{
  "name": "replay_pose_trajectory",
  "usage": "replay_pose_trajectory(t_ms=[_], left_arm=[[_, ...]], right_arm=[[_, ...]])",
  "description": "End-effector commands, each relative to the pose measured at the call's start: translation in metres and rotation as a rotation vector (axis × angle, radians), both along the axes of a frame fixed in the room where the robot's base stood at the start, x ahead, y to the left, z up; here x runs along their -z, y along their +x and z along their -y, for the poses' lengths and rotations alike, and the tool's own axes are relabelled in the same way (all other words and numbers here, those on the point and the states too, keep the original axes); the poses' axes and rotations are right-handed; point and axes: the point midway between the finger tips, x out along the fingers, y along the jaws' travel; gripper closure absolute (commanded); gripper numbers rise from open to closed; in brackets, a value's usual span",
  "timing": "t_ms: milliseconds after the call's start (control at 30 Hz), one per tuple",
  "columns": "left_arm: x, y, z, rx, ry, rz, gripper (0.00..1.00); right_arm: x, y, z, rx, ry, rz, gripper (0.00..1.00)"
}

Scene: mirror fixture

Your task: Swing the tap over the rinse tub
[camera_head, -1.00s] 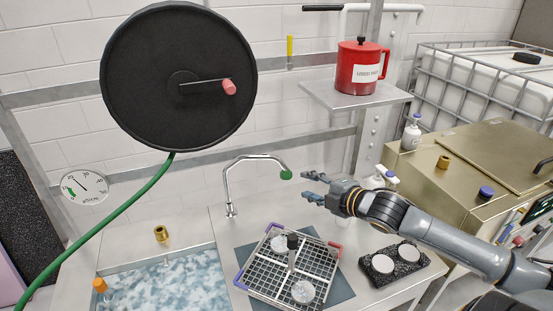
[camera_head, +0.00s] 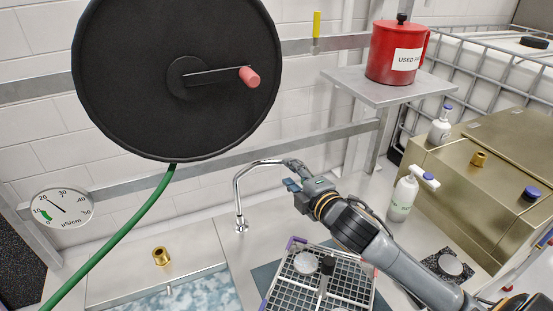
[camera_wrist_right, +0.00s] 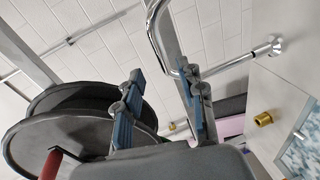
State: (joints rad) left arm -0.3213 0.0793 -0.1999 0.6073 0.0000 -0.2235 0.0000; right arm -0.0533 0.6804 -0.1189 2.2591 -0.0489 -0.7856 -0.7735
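The chrome gooseneck tap (camera_head: 238,205) stands on the counter behind the tub, its spout reaching right; it also shows in the wrist view (camera_wrist_right: 160,38). The rinse tub (camera_head: 150,286), full of bluish rippled water, is at the bottom left. My right gripper (camera_head: 293,175) is at the spout's outer end and hides the green tip. In the wrist view its two blue-padded fingers (camera_wrist_right: 160,78) are apart, with the tap tube close to the right finger; I cannot tell whether they touch. My left gripper is not in view.
A large black hose reel (camera_head: 140,90) with a green hose hangs at the left. A brass fitting (camera_head: 160,256) stands behind the tub. A rack (camera_head: 280,290) lies right of the tub, below my right arm. A white bottle (camera_head: 403,195) stands further right.

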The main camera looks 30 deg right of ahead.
Motion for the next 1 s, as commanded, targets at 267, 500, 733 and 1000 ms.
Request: replay_pose_trajectory(t_ms=[267, 500, 733, 1000], left_arm=[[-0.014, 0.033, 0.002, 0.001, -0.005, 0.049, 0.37], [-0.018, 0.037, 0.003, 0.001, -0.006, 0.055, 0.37], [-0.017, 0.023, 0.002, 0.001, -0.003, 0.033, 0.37], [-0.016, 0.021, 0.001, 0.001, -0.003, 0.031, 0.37]], right_arm=[[0.007, 0.054, 0.0, -0.001, 0.002, 0.001, 0.61], [0.013, 0.076, -0.001, -0.001, 0.001, 0.001, 0.61], [0.015, 0.079, 0.0, -0.001, 0.0, 0.0, 0.61], [0.015, 0.079, 0.0, -0.001, 0.0, 0.0, 0.93]])
